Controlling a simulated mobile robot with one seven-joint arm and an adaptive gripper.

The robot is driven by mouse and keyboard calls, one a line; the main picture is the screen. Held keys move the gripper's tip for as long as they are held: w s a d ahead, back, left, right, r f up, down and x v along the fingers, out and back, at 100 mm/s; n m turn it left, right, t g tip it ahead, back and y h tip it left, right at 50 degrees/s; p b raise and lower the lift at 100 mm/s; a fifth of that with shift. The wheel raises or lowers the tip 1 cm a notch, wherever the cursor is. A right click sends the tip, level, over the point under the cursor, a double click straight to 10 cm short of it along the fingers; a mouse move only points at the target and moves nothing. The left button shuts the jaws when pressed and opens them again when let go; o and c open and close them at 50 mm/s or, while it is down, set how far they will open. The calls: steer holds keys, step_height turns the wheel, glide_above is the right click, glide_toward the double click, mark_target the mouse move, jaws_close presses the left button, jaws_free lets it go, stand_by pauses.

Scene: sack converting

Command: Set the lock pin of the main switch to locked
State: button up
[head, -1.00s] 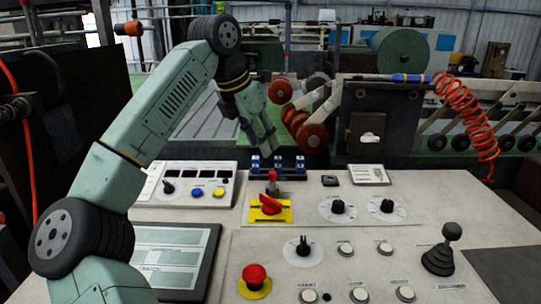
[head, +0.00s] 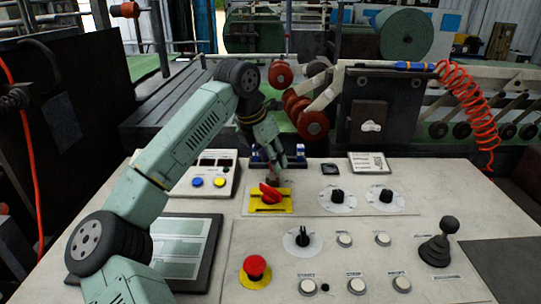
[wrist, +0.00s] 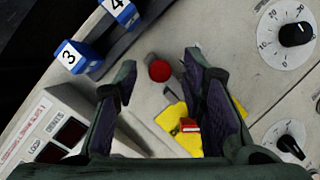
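The main switch is a red rotary handle (head: 268,193) on a yellow plate (head: 268,206) in the middle of the sloping console; the plate is partly visible in the wrist view (wrist: 209,143). The lock pin, with a round red knob (wrist: 160,71), stands just behind the plate. In the wrist view, the knob lies between my fingertips in the picture, and I see no contact. My gripper (wrist: 160,76) is open above the pin. In the head view my gripper (head: 280,163) partly hides the pin. I cannot tell the pin's lock position.
Blue numbered blocks (wrist: 70,57) stand on a dark rail behind the pin. Two black dials (head: 337,196) (head: 386,196) are to the right. A red mushroom button (head: 255,266) and a black joystick (head: 440,240) are nearer the front. A display box (head: 213,176) is left.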

steer(key=shift+c, duration=0.3)
jaws_close()
stand_by(0.6)
